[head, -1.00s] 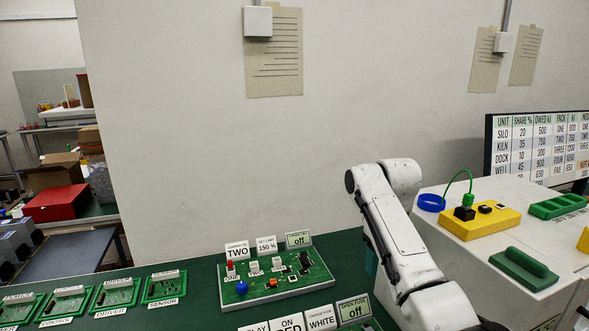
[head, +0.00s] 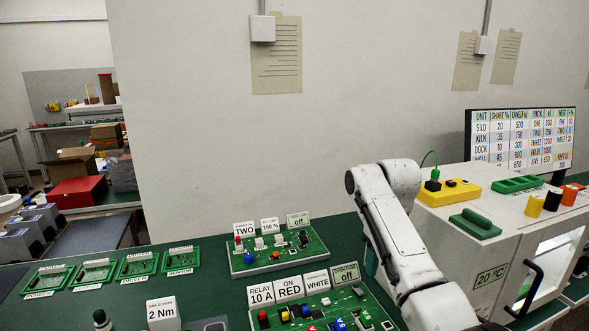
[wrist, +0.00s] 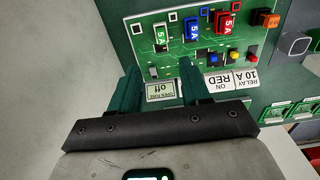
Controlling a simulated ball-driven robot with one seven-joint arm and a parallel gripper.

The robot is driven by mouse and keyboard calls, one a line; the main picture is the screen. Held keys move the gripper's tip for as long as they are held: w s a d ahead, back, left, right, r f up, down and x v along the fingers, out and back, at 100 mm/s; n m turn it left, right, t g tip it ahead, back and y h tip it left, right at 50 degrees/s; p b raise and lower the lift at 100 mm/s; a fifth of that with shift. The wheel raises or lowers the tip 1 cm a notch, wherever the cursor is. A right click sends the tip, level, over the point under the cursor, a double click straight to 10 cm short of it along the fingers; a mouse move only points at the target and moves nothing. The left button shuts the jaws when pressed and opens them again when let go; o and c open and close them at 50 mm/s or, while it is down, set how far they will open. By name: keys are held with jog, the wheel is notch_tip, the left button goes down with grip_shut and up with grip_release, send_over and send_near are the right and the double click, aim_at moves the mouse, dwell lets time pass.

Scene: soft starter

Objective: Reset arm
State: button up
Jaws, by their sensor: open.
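My arm (head: 395,229) reaches up and bends over the green bench at the right of the head view; its gripper end is hidden there. In the wrist view my gripper (wrist: 158,75) shows two green fingers spread apart with nothing between them. Beyond the fingers lies a green circuit board (wrist: 160,22) with green, blue and red 5A fuses, small coloured buttons and an orange block. A small display reading "off" (wrist: 161,91) shows between the fingers.
A second board (head: 277,259) sits behind the relay board (head: 300,326). Several small boards (head: 138,264) lie at the left. A white cabinet (head: 490,230) with a yellow box (head: 449,192) on top stands close right of my arm. A screen (head: 521,137) stands behind it.

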jog(key=s+f, duration=0.5)
jog(key=f, duration=0.1)
jog(key=s+f+t, duration=0.1)
jog(key=s+f, duration=0.4)
jog(key=f, duration=0.2)
jog(key=s+f+m+t+y, duration=0.1)
jog(key=s+f, duration=0.4)
jog(key=f, duration=0.1)
jog(key=shift+s+f, duration=0.15)
jog(key=shift+s, duration=0.15)
jog(key=s+d+m+t+h, duration=0.1)
jog(key=s+d, duration=0.2)
jog(key=s, duration=0.9)
jog(key=s+d+m+t, duration=0.2)
jog(key=s+d, duration=0.1)
jog(key=s, duration=0.8)
jog(key=s+f+g+b, duration=0.2)
jog(key=s+f+b, duration=0.3)
jog(key=f, duration=0.2)
jog(key=s+d+f+g+b, duration=0.1)
jog(key=s+f+g+b, duration=0.1)
jog(key=s+f+b, duration=0.3)
notch_tip(320, 180, down, 3)
jog(key=shift+s+d+f, duration=0.2)
jog(key=shift+s+d, duration=0.05)
jog(key=shift+d, duration=0.05)
